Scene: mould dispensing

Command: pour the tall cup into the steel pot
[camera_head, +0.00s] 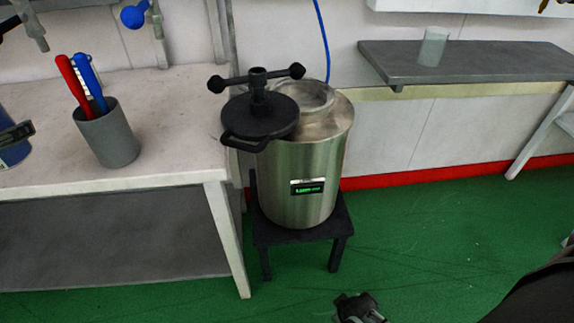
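The steel pot (300,180) is a large metal vessel on a small black stool. Its round mouth (303,97) is at least partly uncovered. A black lid (262,118) with a handle and a knobbed crossbar sits over the pot's front-left side. A pale, translucent cup (433,47) stands upright on the grey wall shelf to the right; it appears to be the tall cup. Part of a dark gripper (358,309), seemingly my right one, shows at the bottom edge, low in front of the pot and far from the cup. Its fingers are unclear. My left gripper is not identifiable.
A white table (170,165) left of the pot holds a grey holder (108,138) with red and blue tools. A blue container (14,152) is cut off at left. The grey shelf (490,62) is otherwise clear. Green floor (430,235) is open right of the stool (262,238).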

